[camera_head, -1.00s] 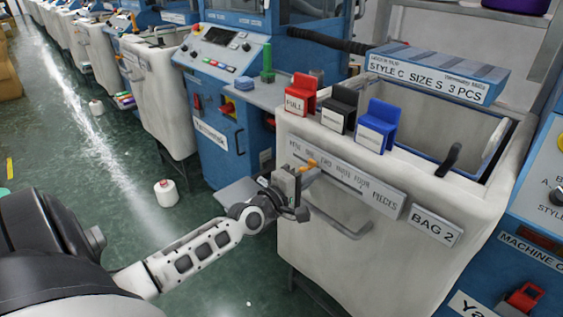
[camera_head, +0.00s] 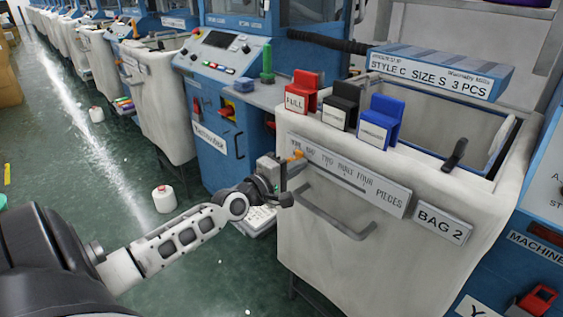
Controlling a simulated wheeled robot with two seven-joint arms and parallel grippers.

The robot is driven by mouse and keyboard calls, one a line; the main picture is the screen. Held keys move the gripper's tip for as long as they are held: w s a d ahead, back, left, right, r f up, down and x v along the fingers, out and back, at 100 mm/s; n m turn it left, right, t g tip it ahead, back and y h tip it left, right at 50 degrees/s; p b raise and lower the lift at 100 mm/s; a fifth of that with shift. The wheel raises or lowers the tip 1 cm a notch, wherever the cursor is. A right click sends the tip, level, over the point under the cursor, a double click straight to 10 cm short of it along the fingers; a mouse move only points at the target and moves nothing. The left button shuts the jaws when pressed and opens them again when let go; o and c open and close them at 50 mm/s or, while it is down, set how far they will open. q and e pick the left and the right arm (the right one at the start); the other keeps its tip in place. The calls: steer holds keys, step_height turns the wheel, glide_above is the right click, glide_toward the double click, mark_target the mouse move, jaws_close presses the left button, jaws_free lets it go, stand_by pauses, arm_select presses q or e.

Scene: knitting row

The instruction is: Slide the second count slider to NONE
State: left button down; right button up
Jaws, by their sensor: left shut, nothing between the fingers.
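The count strip (camera_head: 350,178) is fixed to the front of the pale bag labelled BAG 2 (camera_head: 442,222). It reads NONE, ONE, TWO, THREE, FOUR, PIECES. Its small orange slider knob (camera_head: 295,156) shows at the strip's left end, by the word NONE, which it and my gripper partly hide. My left gripper (camera_head: 280,183) is shut and empty, just left of and below the knob. I cannot tell whether it touches the knob or the strip. My right gripper is not in view.
A bar handle (camera_head: 335,222) sticks out below the strip. Red (camera_head: 302,92), black (camera_head: 341,105) and blue (camera_head: 381,122) clips stand on the bag's rim. A blue machine (camera_head: 215,140) stands behind my gripper. A white cone (camera_head: 164,198) stands on the open floor.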

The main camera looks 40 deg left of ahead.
arm_select(q)
steer(key=shift+a+f+b, duration=0.15)
steer(key=shift+a+b, duration=0.45)
steer(key=shift+a, duration=0.05)
steer(key=shift+d+r+p, duration=0.2)
steer(key=shift+d+p, duration=0.4)
steer(key=shift+p, duration=0.2)
steer(key=s, duration=0.8)
steer(key=shift+a, duration=0.3)
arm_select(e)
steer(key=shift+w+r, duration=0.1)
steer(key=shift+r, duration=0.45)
arm_select(q)
steer(key=shift+f, duration=0.1)
